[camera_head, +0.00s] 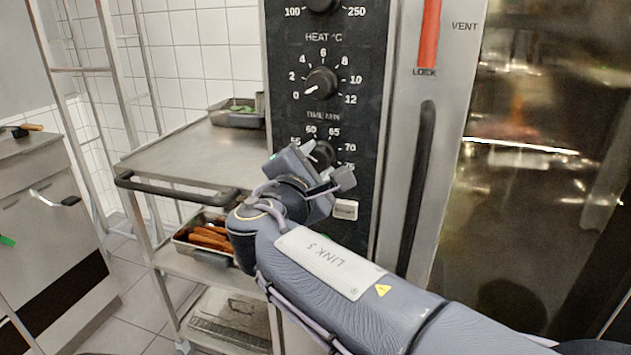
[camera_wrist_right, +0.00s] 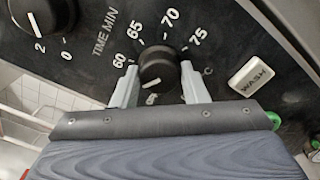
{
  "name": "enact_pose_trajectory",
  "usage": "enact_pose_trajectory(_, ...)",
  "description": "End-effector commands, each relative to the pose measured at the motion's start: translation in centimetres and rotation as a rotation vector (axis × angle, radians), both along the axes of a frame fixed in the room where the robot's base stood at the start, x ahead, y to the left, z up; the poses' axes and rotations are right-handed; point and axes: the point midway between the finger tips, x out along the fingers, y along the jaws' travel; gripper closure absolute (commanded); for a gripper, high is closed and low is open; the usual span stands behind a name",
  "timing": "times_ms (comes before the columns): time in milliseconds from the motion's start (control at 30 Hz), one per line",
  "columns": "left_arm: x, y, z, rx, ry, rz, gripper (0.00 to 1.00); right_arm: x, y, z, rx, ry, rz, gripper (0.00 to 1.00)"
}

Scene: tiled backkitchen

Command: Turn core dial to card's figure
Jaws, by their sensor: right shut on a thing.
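The core dial (camera_head: 320,154) is the lowest black knob on the dark oven panel, with 55 to 75 printed around it; my gripper partly covers it. In the right wrist view the core dial (camera_wrist_right: 158,68) sits between the two grey fingers of my right gripper (camera_wrist_right: 159,88), which is shut on its sides. The dial's white pointer is at its lower side in that view, toward the low end of the scale. My right gripper (camera_head: 321,172) reaches the panel from the lower right. I see no card in either view. My left gripper is not in view.
The time dial (camera_head: 321,83) is just above, its pointer near 0. A white WASH button (camera_head: 345,209) is close below right. The oven door handle (camera_head: 415,190) stands right of the panel. A steel trolley (camera_head: 185,155) with trays is at left.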

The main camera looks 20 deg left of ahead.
Motion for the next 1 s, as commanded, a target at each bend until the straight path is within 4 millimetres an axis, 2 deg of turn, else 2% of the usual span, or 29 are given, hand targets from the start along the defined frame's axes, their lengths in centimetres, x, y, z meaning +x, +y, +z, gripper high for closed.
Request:
enact_pose_trajectory(33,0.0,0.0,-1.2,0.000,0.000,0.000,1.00,0.2,-0.2,-0.3,0.048,-0.009,-0.003,0.83)
enact_pose_trajectory(400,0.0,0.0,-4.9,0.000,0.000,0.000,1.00,0.2,-0.3,-0.1,0.377,-0.022,-0.002,0.83)
enact_pose_trajectory(700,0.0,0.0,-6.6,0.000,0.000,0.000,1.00,0.2,-0.3,0.2,0.558,-0.029,-0.001,0.83)
enact_pose_trajectory(1000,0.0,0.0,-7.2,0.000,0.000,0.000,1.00,0.3,-0.3,0.4,0.634,-0.031,0.000,0.83)
